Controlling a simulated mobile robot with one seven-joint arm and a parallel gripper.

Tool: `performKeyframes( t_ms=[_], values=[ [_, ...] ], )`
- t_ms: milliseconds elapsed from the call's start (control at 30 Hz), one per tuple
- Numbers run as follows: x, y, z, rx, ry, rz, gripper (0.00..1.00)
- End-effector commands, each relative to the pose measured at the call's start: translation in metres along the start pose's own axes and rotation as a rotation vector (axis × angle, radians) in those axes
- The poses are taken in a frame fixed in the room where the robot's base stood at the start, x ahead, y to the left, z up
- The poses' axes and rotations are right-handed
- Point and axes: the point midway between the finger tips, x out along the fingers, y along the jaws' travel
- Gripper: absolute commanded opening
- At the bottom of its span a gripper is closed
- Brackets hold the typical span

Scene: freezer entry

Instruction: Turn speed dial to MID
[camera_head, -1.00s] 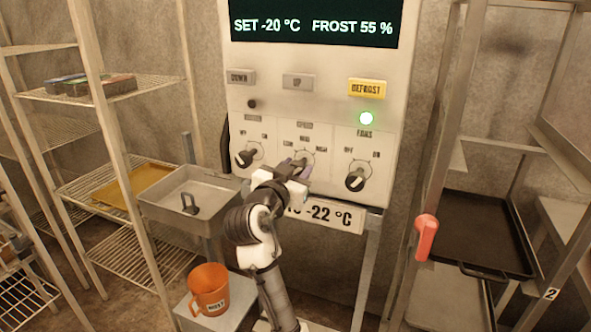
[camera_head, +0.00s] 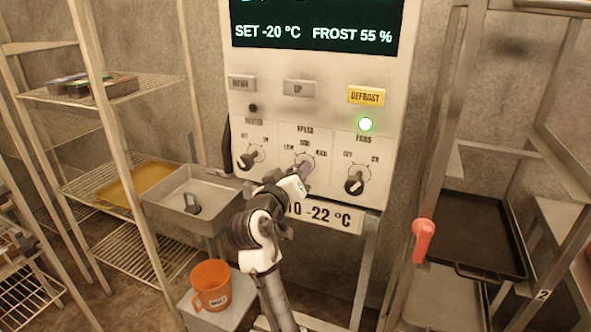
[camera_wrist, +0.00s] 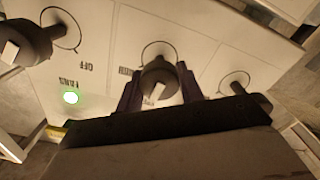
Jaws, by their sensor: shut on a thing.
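The speed dial (camera_head: 304,161) is the middle knob of three on the white control panel, under the SPEED label with LOW, MID and HIGH around it. In the wrist view, where the panel appears upside down, its dark knob (camera_wrist: 159,76) sits between the two purple-grey fingers. My gripper (camera_wrist: 160,87) is shut on the knob; it also shows at the dial in the head view (camera_head: 304,170). The knob's pale mark is at its lower side in the wrist view, near partly hidden lettering. My fingers hide part of the dial, so its exact setting is hard to read.
The fans dial (camera_head: 354,183) is just right of the speed dial; another dial (camera_head: 250,157) is just left. A lit green lamp (camera_head: 365,124) and yellow DEFROST button (camera_head: 366,96) are above. A metal tray (camera_head: 165,207) and orange mug (camera_head: 211,284) stand left of my arm.

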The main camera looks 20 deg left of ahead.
Motion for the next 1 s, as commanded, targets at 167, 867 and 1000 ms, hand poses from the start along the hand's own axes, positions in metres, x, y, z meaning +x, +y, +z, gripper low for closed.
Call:
performKeyframes(
  t_ms=[167,867,1000],
  values=[
    [-0.0001,0.0002,-0.0009,-0.071,0.0,0.0,0.14],
    [-0.0003,-0.0005,-0.0008,-0.116,0.003,0.0,0.46],
    [-0.0002,-0.0005,-0.0006,-0.115,0.002,0.0,0.59]
  ],
)
